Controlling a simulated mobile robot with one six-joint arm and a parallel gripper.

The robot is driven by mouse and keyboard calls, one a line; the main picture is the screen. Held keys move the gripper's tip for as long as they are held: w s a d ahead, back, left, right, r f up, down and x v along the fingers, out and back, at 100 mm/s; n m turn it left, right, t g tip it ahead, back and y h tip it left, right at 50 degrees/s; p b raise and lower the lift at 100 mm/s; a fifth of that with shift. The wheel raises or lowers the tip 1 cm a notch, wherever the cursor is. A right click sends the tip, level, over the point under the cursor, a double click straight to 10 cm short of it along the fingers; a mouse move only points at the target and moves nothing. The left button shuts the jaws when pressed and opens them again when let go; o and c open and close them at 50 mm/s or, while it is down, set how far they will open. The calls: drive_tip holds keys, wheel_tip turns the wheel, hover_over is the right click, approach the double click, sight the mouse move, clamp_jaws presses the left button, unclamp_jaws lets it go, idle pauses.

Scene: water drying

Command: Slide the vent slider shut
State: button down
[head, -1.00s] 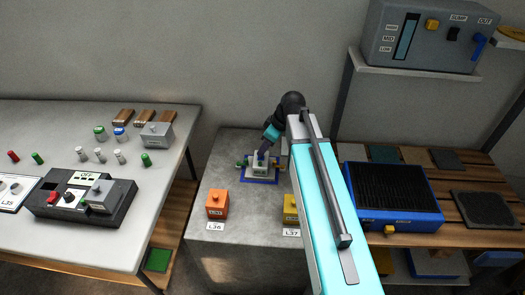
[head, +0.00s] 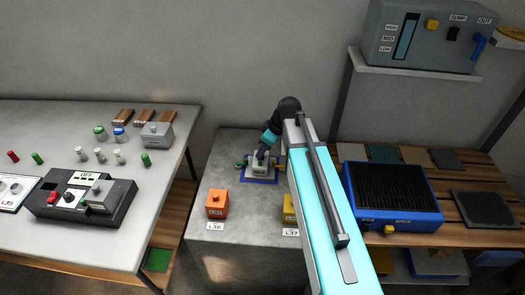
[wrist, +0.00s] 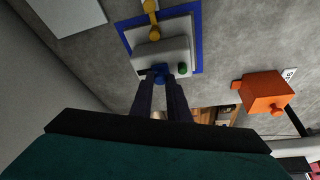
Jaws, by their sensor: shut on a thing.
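A small pale grey fixture (wrist: 165,52) sits on a blue-edged base (wrist: 200,55). In the head view the fixture (head: 260,168) is on the grey stand, partly covered by my gripper. A yellow lever (wrist: 151,18) and a green knob (wrist: 182,70) are also on the fixture. The slider's track cannot be made out.
An orange block (head: 217,204) and a yellow block (head: 290,207) stand on the same grey stand (head: 240,232), nearer the front. A workbench with devices (head: 85,203) is at left. A blue tray unit (head: 390,194) is at right, beyond my arm.

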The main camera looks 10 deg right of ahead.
drive_tip(key=shift+w+d, duration=0.3)
drive_tip(key=shift+w, duration=0.55)
drive_tip(key=shift+w+d, duration=0.25)
drive_tip(key=shift+w, duration=0.55)
drive_tip(key=c, duration=1.9)
unclamp_jaws()
drive_tip(key=shift+c, duration=0.2)
drive_tip(key=shift+s+r, duration=0.1)
drive_tip(key=shift+r, duration=0.05)
drive_tip(key=v, duration=1.3)
drive_tip(key=shift+r, duration=0.3)
